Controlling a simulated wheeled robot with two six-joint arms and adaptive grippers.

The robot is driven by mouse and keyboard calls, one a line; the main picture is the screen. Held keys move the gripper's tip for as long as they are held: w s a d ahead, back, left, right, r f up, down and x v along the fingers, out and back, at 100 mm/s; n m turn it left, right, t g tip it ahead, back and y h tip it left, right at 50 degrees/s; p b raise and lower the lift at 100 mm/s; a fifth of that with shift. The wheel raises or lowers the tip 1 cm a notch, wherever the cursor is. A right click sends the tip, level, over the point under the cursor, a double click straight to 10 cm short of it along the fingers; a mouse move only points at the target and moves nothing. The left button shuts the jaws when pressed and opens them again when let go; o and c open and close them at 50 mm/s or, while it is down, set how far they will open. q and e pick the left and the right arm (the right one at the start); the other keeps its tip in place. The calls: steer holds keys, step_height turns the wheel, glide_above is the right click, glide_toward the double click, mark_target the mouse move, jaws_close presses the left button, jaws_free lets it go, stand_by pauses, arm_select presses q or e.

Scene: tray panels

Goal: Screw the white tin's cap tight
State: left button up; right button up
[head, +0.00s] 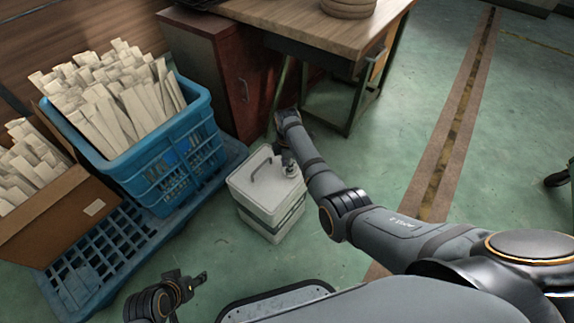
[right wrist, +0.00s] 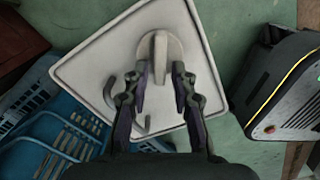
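The white tin (head: 258,207) is a square can with a handle (head: 262,168) on top, standing on the green floor in the head view. Its round cap (right wrist: 174,48) with a raised bar shows on the tin's top (right wrist: 95,62) in the right wrist view. My right gripper (right wrist: 159,70) is above the cap, its two fingers apart on either side of the bar; gaps show, and I cannot tell its height over the cap. In the head view my right gripper (head: 288,160) partly hides the cap. My left gripper (head: 190,277) is low at the left, open and empty, apart from the tin.
A blue crate (head: 163,150) full of pale strips stands on a blue pallet (head: 90,262) left of the tin. A cardboard box (head: 55,225) is beside it. A wooden table (head: 300,25) and a red-brown cabinet (head: 215,65) stand behind.

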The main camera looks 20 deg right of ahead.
jaws_close()
